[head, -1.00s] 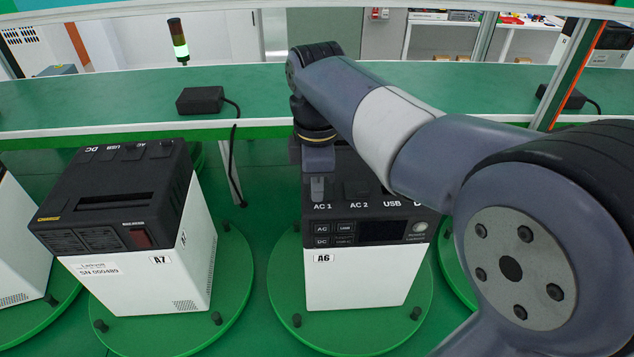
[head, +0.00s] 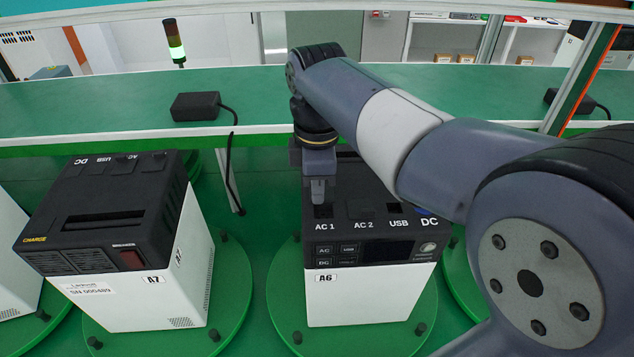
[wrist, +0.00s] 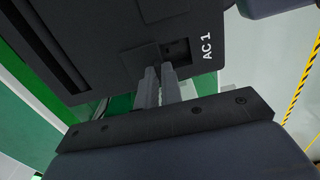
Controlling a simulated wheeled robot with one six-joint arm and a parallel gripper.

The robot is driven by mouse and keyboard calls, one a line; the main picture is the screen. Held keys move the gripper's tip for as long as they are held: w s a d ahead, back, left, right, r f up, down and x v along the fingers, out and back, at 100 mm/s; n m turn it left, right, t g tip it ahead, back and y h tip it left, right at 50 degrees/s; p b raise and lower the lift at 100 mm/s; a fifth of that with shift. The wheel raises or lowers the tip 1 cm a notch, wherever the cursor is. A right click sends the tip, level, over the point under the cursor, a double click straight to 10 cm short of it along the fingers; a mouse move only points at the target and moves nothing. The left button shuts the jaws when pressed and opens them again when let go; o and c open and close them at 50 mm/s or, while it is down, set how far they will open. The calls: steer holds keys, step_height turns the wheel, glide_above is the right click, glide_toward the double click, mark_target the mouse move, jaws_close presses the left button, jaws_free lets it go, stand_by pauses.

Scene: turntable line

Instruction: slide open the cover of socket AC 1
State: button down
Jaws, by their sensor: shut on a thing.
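The black-topped, white-bodied unit A6 (head: 366,300) stands on a green round plate. Its AC 1 label (head: 325,227) is on the near left of the top; it also shows in the wrist view (wrist: 208,48). My gripper (head: 318,200) points down just behind the AC 1 socket (head: 322,212). In the wrist view the gripper (wrist: 158,82) is shut on the small dark cover (wrist: 139,58) of AC 1, its grip partly hidden by the fingers. The cover sits beside the socket, away from the label, and the dark socket (wrist: 177,50) shows uncovered.
The AC 2 cover (head: 361,208) is right beside AC 1. Unit A7 (head: 130,300) stands to the left on its own green plate. A green shelf (head: 80,105) with a black adapter (head: 196,106) runs behind. My arm hides the unit's right rear.

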steer(key=shift+w+r+p, duration=0.1)
steer(key=shift+w+p, duration=0.2)
steer(key=shift+w, duration=0.55)
steer(key=c, duration=1.6)
jaws_free()
steer(key=shift+w, duration=0.1)
steer(key=shift+o, duration=0.2)
step_height(320, 180, up, 11)
steer(key=shift+b, duration=0.4)
steer(key=shift+f, duration=0.2)
